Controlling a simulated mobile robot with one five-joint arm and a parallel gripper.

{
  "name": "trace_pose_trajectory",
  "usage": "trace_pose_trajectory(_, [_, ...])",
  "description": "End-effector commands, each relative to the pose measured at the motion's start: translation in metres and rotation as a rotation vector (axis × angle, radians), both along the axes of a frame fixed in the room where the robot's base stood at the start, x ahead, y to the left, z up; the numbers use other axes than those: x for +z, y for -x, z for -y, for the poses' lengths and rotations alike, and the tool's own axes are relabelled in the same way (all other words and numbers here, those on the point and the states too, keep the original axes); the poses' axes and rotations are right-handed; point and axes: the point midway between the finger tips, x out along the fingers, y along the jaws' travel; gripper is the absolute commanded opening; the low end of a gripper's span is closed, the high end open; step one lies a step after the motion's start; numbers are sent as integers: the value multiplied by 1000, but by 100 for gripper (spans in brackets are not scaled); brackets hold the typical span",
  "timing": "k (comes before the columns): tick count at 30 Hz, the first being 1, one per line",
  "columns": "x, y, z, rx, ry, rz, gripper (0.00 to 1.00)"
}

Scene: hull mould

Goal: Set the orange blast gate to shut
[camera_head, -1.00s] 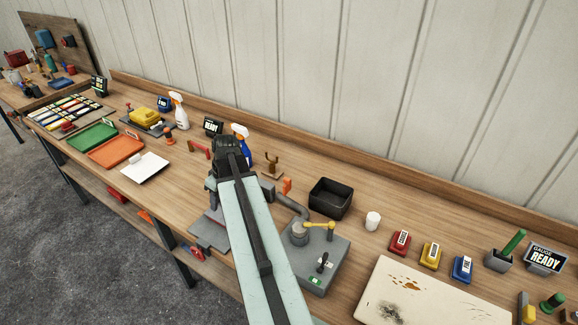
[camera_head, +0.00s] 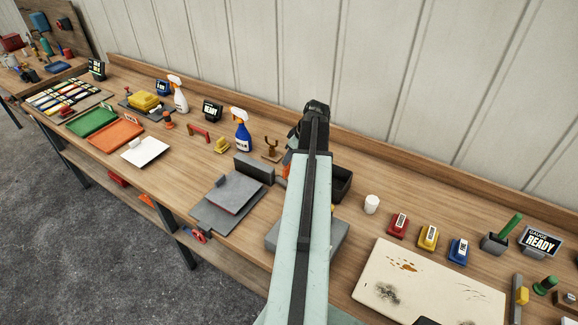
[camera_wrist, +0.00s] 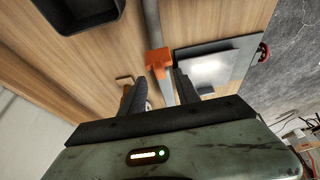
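The orange blast gate (camera_wrist: 158,61) is in the upper middle of the wrist view, on a grey pipe (camera_wrist: 153,20). A pale grey strip runs from the gate down toward my gripper. In the head view only a sliver of the orange gate (camera_head: 288,158) shows beside my arm, which hides the rest. My gripper (camera_wrist: 160,88) is open, its two dark fingers apart, with the pale strip in the gap between them. I cannot tell whether either finger touches it. The gate's exact setting is not clear.
A black bin (camera_head: 342,184) stands right of my arm, close to the gate. A grey plate stand (camera_head: 228,197) lies to the left. A wooden forked stand (camera_head: 271,150) and a blue spray bottle (camera_head: 242,134) stand behind. A white cylinder (camera_head: 371,204) is to the right.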

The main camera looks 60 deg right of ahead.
Motion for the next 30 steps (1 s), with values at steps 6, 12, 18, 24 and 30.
trace_pose_trajectory(6, [-31,-11,0,-1,0,0,38])
trace_pose_trajectory(12, [-28,-12,0,-1,0,0,38])
trace_pose_trajectory(18, [-28,-12,0,0,0,-1,0])
trace_pose_trajectory(24, [-28,-12,0,0,0,-1,0])
trace_pose_trajectory(30, [-28,-12,0,0,0,-1,0])
